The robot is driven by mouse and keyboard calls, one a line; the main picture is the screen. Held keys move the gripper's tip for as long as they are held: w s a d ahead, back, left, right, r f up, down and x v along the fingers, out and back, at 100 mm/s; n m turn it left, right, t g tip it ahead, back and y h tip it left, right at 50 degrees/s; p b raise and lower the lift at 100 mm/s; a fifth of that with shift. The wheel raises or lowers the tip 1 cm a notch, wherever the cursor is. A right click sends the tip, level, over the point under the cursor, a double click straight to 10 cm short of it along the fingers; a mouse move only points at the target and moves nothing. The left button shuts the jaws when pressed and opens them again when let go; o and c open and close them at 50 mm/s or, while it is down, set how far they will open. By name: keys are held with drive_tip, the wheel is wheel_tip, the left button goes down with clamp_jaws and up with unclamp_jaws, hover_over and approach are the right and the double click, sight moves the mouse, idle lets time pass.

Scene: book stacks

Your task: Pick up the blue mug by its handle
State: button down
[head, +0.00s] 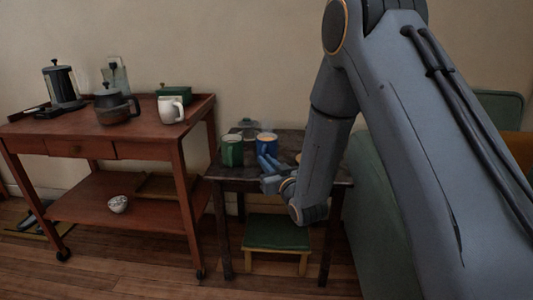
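The blue mug (267,144) stands upright on a small dark wooden table (233,173) in the head view. Its rim and inside look tan. I cannot make out its handle; the lower part of the mug is partly covered by my gripper. My gripper (267,163) is at the near side of the mug, low over the table, with its fingers pointing toward it. I cannot tell whether the fingers touch the mug, or how far apart they are.
A green mug (232,151) stands just left of the blue mug. A tan-rimmed item (298,157) is partly hidden behind my arm. A red-brown cart (130,150) at left holds a dark teapot (116,106) and white mug (171,109). A green armchair (372,215) is close at right.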

drive_tip(key=shift+r, duration=0.25)
idle(0.3)
